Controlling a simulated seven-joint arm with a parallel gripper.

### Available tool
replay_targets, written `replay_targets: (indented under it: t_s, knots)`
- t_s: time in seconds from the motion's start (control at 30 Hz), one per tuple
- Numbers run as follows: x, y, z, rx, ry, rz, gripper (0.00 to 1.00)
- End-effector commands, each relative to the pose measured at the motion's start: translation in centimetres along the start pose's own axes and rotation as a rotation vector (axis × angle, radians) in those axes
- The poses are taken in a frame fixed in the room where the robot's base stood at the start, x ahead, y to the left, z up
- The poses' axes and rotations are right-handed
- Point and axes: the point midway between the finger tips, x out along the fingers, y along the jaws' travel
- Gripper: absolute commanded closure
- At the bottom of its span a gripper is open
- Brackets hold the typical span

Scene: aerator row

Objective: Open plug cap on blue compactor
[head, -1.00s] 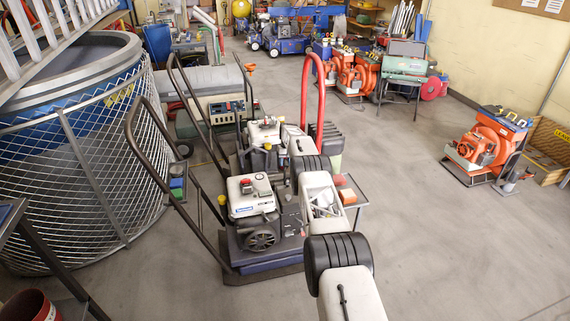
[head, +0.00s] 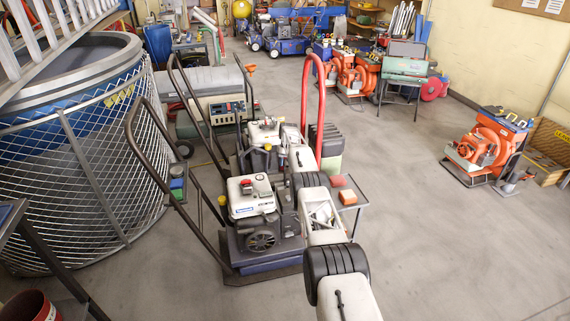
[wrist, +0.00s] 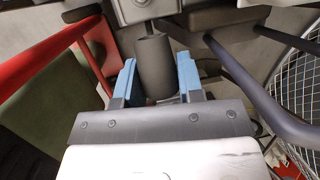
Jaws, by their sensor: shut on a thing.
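The blue compactor (head: 272,262) stands in the middle of the head view, with a dark blue base, a white engine (head: 250,196) with a red cap on top, and a curved dark handle. My arm comes in from the lower right and reaches its right side. In the wrist view my gripper (wrist: 158,72) has its blue-padded fingers on both sides of a dark grey cylinder (wrist: 154,58) and is shut on it. The cylinder joins a thin stem under a grey block. I cannot tell for sure whether it is the plug cap. My fingertips are hidden in the head view.
A second machine (head: 263,135) stands close behind the compactor. A red hose or bar (head: 320,95) rises beside it, and a small table (head: 355,190) with orange blocks stands at right. A mesh-guarded tank (head: 85,170) fills the left. Floor (head: 445,250) at right is clear.

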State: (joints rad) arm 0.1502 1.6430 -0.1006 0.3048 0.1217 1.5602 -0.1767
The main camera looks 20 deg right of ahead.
Motion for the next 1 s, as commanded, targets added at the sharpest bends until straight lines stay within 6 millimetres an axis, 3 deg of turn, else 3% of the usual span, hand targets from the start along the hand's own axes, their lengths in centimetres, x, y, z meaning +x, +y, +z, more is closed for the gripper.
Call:
replay_targets:
  t_s: [0.2, 0.23, 0.4, 1.0]
  knots:
    - [0.13, -0.01, 0.02, 0.000, -0.002, 0.000, 1.00]
    - [0.13, -0.01, 0.02, 0.000, -0.002, 0.000, 0.64]
    - [0.09, -0.01, 0.01, 0.000, -0.001, 0.000, 0.40]
    - [-0.66, -0.11, 0.14, 0.000, 0.000, 0.000, 0.40]
